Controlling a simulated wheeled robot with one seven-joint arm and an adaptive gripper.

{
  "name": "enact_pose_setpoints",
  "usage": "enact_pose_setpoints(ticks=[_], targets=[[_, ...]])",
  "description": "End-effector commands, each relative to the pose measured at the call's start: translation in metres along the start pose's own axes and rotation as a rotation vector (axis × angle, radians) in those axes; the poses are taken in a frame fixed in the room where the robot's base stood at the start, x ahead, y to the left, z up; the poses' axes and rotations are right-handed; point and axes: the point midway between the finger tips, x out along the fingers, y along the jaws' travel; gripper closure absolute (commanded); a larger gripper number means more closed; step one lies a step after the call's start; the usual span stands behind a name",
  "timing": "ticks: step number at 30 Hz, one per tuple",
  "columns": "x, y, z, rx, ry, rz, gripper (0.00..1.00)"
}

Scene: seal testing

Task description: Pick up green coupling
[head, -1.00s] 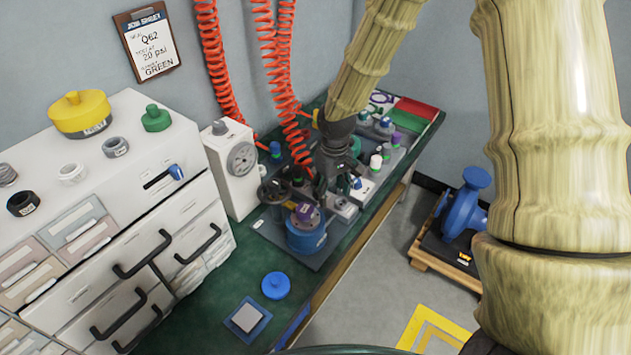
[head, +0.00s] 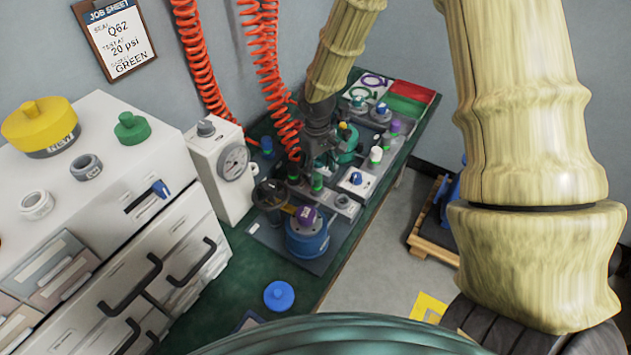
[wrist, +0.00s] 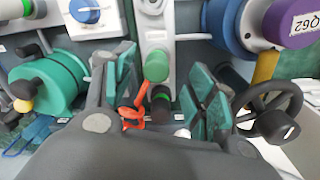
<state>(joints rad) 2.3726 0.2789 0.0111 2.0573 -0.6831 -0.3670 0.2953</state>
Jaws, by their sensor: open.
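In the wrist view, a green-capped coupling (wrist: 156,66) stands between my gripper's two fingers, with free space on both sides. In the head view my gripper (head: 320,152) is low over the bench fixture, behind the blue pot. A small green coupling (head: 317,183) shows just below it there. I cannot tell whether this is the same one as in the wrist view.
A handwheel (wrist: 270,108) and a purple cap labelled Q62 (wrist: 292,22) are right of the fingers; a green valve body (wrist: 50,85) is left. Red coiled hoses (head: 268,60) hang close to my gripper. A gauge box (head: 215,165) and blue pot (head: 307,240) stand nearby.

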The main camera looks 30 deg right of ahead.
Motion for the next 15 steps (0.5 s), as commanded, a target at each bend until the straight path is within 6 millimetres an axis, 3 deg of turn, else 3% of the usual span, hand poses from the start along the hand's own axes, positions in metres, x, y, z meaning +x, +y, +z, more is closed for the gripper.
enact_pose_setpoints(ticks=[7, 15], targets=[[0.009, -0.001, -0.003, -0.003, 0.000, 0.000, 0.43], [0.037, 0.002, -0.014, -0.002, -0.001, -0.001, 0.43]])
